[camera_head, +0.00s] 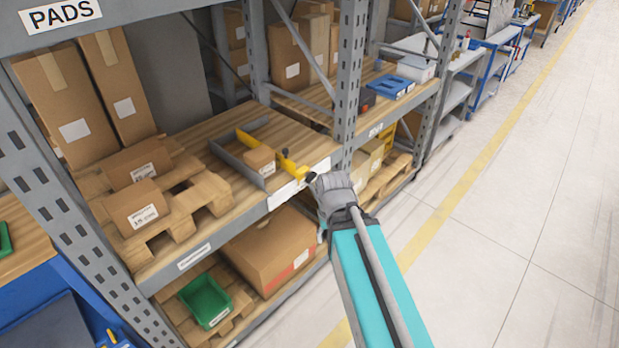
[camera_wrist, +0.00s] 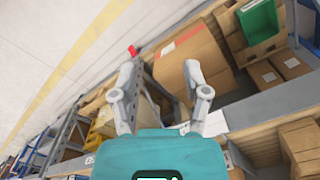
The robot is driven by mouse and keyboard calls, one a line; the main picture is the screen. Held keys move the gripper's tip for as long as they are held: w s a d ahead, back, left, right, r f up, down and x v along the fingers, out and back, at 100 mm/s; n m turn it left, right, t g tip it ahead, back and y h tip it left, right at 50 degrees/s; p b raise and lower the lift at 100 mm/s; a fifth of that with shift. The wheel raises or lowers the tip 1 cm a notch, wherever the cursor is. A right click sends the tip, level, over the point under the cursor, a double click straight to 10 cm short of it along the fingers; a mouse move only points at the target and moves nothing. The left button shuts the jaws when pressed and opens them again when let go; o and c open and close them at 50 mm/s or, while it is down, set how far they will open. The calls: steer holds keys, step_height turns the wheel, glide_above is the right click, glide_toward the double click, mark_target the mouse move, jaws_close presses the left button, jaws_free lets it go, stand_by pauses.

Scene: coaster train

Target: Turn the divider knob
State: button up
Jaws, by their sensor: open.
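A yellow divider (camera_head: 286,162) stands on the wooden shelf, inside a low grey metal frame (camera_head: 236,162), beside a small carton. Its front end reaches the shelf edge near the upright. A small dark round piece (camera_head: 311,177) shows just beyond that end; I cannot tell if it is the knob or part of my gripper. My gripper (camera_head: 328,184) is at the shelf's front edge, right beside this end, seen partly from behind. In the wrist view my gripper (camera_wrist: 163,92) has its two fingers apart with nothing held between them. The divider is not clearly visible there.
A grey rack upright (camera_head: 346,85) rises close behind my gripper. Cartons (camera_head: 136,205) on a pallet fill the shelf's left. A large carton (camera_head: 268,246) and green bin (camera_head: 205,301) sit below. The aisle floor (camera_head: 500,200) on the right is clear.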

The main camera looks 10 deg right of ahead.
steer(key=o, duration=0.4)
steer(key=shift+w+f, duration=0.1)
steer(key=shift+w, duration=0.05)
steer(key=n+t+y+b, duration=0.6)
steer(key=n+t+b, duration=0.4)
steer(key=t+b, duration=0.15)
glide_toward(313, 178)
steer(key=shift+s+d+r+t+p, duration=0.1)
steer(key=shift+s+d+t+p, duration=0.25)
steer(key=shift+s, duration=0.3)
steer(key=shift+s+d+r+p, duration=0.15)
steer(key=shift+s+d, duration=0.25)
steer(key=shift+s, duration=0.3)
steer(key=shift+a, duration=0.1)
steer(key=b+x, duration=0.5)
steer(key=x, duration=0.8)
steer(key=shift+w+a+f, duration=0.1)
steer(key=shift+w+a, duration=0.15)
steer(key=shift+w, duration=0.05)
steer(key=c, duration=1)
